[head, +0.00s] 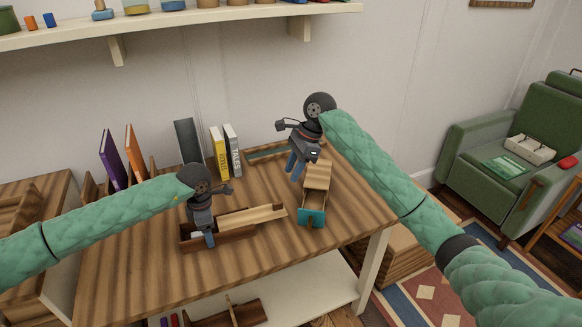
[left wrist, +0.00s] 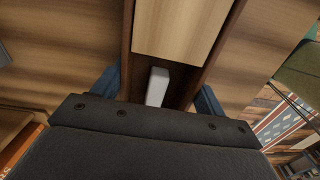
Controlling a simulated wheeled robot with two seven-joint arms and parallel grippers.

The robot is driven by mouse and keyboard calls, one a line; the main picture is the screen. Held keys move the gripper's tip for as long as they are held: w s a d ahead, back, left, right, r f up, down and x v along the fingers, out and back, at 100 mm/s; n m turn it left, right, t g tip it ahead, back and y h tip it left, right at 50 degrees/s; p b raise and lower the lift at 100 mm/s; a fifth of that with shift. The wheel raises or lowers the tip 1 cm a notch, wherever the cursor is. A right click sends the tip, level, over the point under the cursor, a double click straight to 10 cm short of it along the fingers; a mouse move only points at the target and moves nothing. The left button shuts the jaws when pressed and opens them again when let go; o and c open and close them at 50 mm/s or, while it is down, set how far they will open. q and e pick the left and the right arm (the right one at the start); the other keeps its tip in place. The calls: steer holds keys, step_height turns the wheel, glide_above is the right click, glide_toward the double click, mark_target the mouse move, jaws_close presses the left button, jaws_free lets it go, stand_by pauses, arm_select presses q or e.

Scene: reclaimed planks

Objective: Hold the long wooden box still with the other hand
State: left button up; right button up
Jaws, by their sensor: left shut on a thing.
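The long wooden box (head: 228,236) lies on the plank table, dark brown. Its pale lid (head: 262,214) is slid partly out to the right, leaving the left end uncovered. My left gripper (head: 209,238) is at that uncovered end. In the left wrist view its blue fingers (left wrist: 158,92) stand on either side of the box walls (left wrist: 213,58), shut on the box. A small white block (left wrist: 157,86) lies inside, beside the end of the lid. My right gripper (head: 295,168) is above the table, pointing down, its blue fingers apart and empty, just left of a smaller wooden box.
Books (head: 227,152) and a dark grey upright (head: 188,144) stand at the back. The front right of the table (head: 345,222) is clear.

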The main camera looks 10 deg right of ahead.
arm_select(q)
steer(key=o, duration=1.2)
steer(key=shift+o, duration=0.2)
step_height(320, 180, up, 7)
steer(key=shift+f+p, duration=0.1)
steer(key=shift+p, duration=0.45)
steer(key=shift+r, duration=0.2)
